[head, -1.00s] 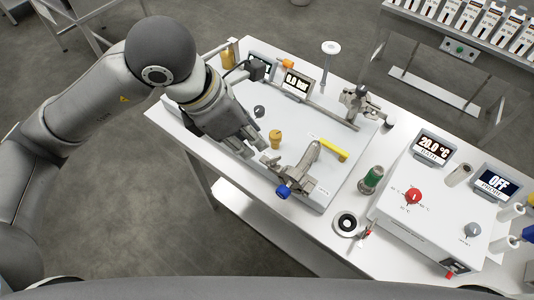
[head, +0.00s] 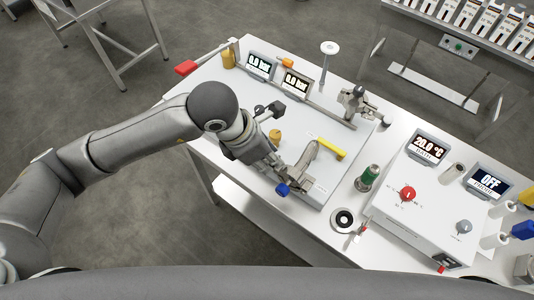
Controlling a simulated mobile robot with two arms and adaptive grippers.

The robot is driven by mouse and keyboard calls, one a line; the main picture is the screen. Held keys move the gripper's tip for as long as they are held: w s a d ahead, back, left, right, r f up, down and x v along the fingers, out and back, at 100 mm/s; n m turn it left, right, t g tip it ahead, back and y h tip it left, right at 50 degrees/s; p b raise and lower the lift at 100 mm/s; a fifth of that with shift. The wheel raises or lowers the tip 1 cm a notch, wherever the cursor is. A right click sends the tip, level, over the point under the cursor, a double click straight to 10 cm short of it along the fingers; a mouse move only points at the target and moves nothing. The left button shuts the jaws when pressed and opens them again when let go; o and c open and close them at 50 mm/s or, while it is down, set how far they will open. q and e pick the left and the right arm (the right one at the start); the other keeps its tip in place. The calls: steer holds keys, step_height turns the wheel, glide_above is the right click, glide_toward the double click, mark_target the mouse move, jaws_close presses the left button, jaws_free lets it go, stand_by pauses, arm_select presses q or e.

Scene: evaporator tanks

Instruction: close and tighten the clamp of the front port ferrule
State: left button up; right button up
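The front port (head: 308,158) is a grey metal fitting, tilted, at the front of the white panel. Its clamp (head: 293,183) is at its lower end, with a blue knob (head: 283,189) on it. Whether the clamp is open or closed is too small to tell. My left gripper (head: 278,172) is at the clamp, just above the blue knob, and hides part of it. Its fingertips are hard to make out against the grey metal, so touching or apart cannot be told. My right gripper is not in view.
A yellow handle (head: 332,149) lies right of the port, and an ochre knob (head: 275,136) stands behind my gripper. A green-banded fitting (head: 367,178) and a white-and-black disc (head: 343,221) stand to the right. A second metal fitting (head: 358,103) is at the back. A control box (head: 425,215) fills the right.

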arm_select(q)
jaws_close()
